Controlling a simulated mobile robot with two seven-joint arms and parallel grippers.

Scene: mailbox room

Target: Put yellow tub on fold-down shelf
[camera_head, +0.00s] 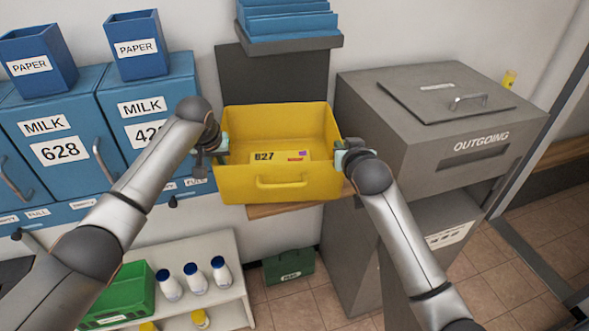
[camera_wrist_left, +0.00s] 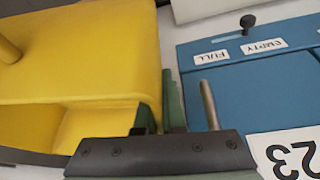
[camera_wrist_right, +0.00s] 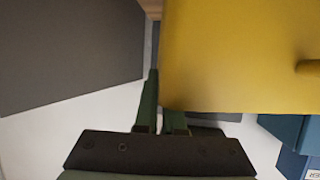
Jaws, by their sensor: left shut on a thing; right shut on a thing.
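The yellow tub (camera_head: 235,185) is upright, its handle facing me, with a yellow item marked with a number (camera_head: 280,157) inside. My left gripper (camera_head: 217,150) is shut on its left wall and my right gripper (camera_head: 342,155) on its right wall. The left wrist view shows the left fingers on the tub's wall (camera_wrist_left: 100,50); the right wrist view shows the right fingers at its other side (camera_wrist_right: 235,60). The wooden fold-down shelf (camera_head: 270,210) shows as a strip below the tub, mostly hidden. I cannot tell whether the tub touches it.
The grey OUTGOING box (camera_head: 440,120) stands close on the right. Blue MILK boxes (camera_head: 150,100) with PAPER bins are on the left. A dark ledge with blue trays (camera_head: 290,45) is behind and above. A low white rack (camera_head: 215,255) holds bottles and a green crate (camera_head: 125,290).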

